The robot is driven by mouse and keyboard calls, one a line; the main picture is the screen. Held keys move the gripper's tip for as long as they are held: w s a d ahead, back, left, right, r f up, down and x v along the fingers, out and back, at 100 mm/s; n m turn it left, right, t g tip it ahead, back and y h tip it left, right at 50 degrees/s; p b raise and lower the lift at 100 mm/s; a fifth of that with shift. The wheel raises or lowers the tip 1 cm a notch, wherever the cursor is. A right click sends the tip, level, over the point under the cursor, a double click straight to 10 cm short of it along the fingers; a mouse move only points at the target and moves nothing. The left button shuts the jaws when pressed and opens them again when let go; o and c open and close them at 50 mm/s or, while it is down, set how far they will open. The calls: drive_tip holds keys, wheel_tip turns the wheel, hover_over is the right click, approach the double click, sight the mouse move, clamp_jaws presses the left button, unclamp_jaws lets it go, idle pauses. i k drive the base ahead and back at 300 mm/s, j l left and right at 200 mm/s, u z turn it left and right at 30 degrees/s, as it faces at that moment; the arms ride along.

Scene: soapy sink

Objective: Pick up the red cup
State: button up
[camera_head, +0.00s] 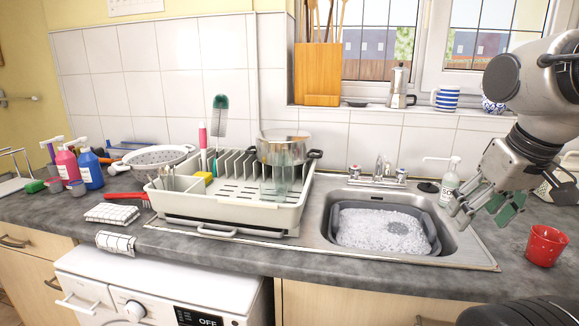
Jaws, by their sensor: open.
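The red cup (545,246) stands upright on the grey counter (480,285) to the right of the sink, near the right edge of the view. My gripper (480,220) hangs above the right rim of the sink, to the left of the cup and a little higher in the picture. Its fingers are spread and nothing shows between them. It is apart from the cup. The cup is not hidden by my arm.
The sink basin (334,232) holds soapy foam. A soap bottle (450,182) stands behind it, left of my gripper. A dish rack (240,212) with a pot (283,150) stands to the left. Bare counter lies around the cup's front and left.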

sight(545, 244)
drive_tip(key=z, duration=1.35)
drive_tip(key=j, duration=0.55)
drive_tip(key=i+j+u, duration=0.05)
